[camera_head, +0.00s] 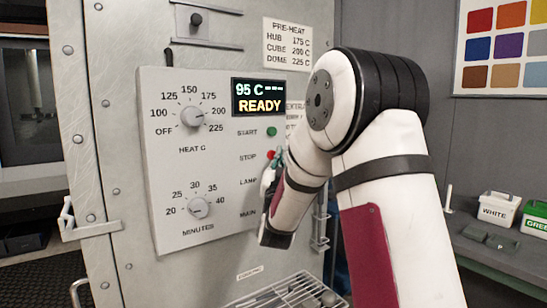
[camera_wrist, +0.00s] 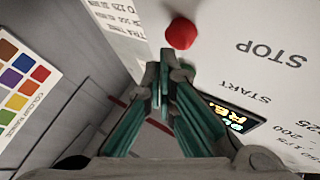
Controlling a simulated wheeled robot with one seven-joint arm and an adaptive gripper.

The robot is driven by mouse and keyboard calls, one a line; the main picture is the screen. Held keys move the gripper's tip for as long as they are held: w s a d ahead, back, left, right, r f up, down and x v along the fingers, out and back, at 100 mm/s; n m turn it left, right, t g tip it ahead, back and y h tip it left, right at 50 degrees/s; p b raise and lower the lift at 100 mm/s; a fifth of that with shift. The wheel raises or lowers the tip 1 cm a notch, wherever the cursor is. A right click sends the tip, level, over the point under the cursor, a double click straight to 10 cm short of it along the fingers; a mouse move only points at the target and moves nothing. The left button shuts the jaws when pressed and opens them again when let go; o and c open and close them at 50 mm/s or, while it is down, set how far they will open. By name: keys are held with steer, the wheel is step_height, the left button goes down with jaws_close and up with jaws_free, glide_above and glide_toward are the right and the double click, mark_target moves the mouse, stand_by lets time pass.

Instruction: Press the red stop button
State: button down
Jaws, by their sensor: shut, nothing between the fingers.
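The red stop button (camera_head: 271,155) is on the grey control panel (camera_head: 170,235), level with the STOP label and below the green START button (camera_head: 272,132). It also shows in the wrist view as a round red knob (camera_wrist: 181,33), just beyond my fingertips. My gripper (camera_head: 267,178) is at the panel's right side, close by the stop button. In the wrist view my gripper (camera_wrist: 168,68) has its green-sided fingers brought together at the tips, with nothing between them. I cannot tell whether the tips touch the button.
The display (camera_head: 259,97) reads 95 C and READY. The HEAT dial (camera_head: 193,117) and MINUTES dial (camera_head: 197,207) are on the panel's left. My arm hides part of the panel's right edge. A wire rack (camera_head: 290,290) is below. White tubs (camera_head: 498,208) stand on the right bench.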

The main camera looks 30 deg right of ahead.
steer(key=shift+s, duration=0.25)
steer(key=shift+s+d, duration=0.1)
steer(key=shift+s, duration=2.3)
steer(key=s+a+f+n+g+y+p, duration=0.1)
steer(key=s+a+f+n+g+y, duration=0.2)
steer(key=a+y, duration=0.45)
steer(key=s+a+n+g+y+p, duration=0.25)
steer(key=s+a+n+y, duration=0.2)
steer(key=a, duration=0.55)
steer(key=s+a+f+g, duration=0.2)
steer(key=s+g, duration=0.1)
steer(key=s, duration=0.6)
steer(key=s+a+f+n+g+y, duration=0.1)
steer(key=s+a+f+g, duration=0.1)
steer(key=s, duration=0.7)
steer(key=s+a+f+n+g+y+p, duration=0.1)
steer(key=s+a+f+g, duration=0.1)
steer(key=s, duration=0.8)
steer(key=shift+f+g, duration=0.45)
steer(key=shift+g, duration=0.8)
